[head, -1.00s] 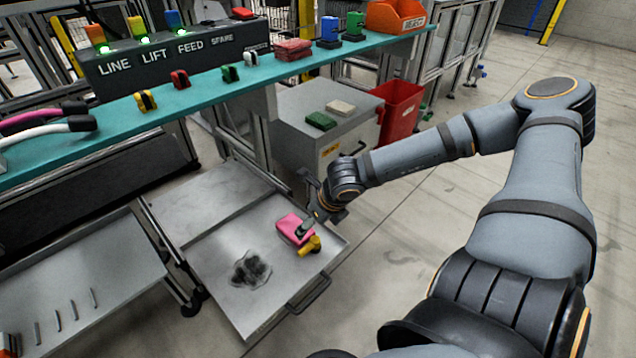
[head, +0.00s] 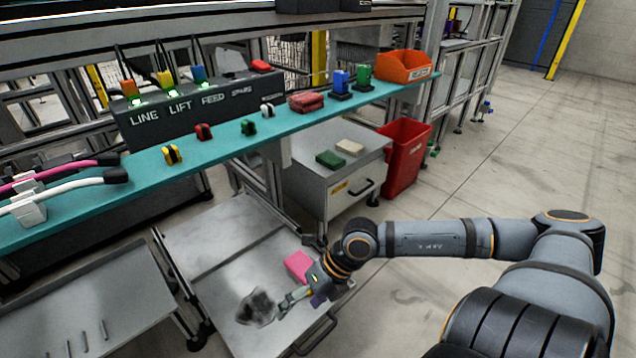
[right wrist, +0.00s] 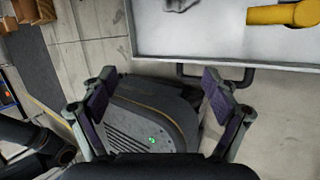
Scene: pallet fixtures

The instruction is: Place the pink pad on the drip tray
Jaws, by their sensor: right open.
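The pink pad (head: 297,264) lies at the back right of the metal drip tray (head: 205,252) in the head view, partly hidden by my right gripper and wrist. The tray's edge (right wrist: 225,60) shows there, with a yellow fitting (right wrist: 285,14) inside. The pad is not in that view. My left gripper is not in view.
A teal shelf (head: 215,147) with several small coloured items runs behind the tray. A grey cabinet (head: 325,185) bears a green pad (head: 330,159) and a cream pad (head: 349,147). A red bin (head: 403,158) stands beside it. The floor at right is clear.

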